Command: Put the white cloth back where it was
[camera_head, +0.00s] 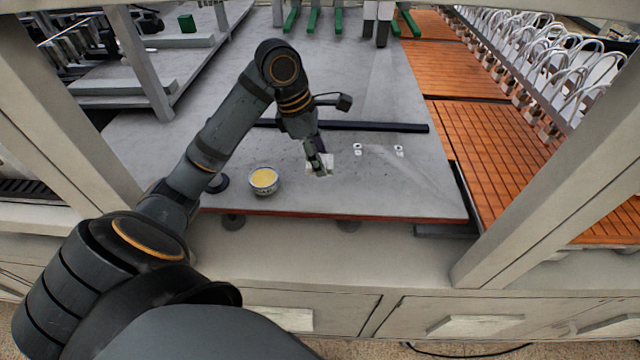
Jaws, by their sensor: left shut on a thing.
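My left gripper (320,168) reaches down over the grey table and is shut on the white cloth (327,160). The cloth is small, and the fingers hide part of it. I cannot tell whether the cloth touches the tabletop. My right gripper does not show.
A patterned bowl (264,187) with yellow contents stands left of the gripper on the grey table (410,185). Small white items (398,150) lie to the right. A dark bar (390,127) runs behind. Beige frame posts (545,165) stand at both sides. The table's right front is clear.

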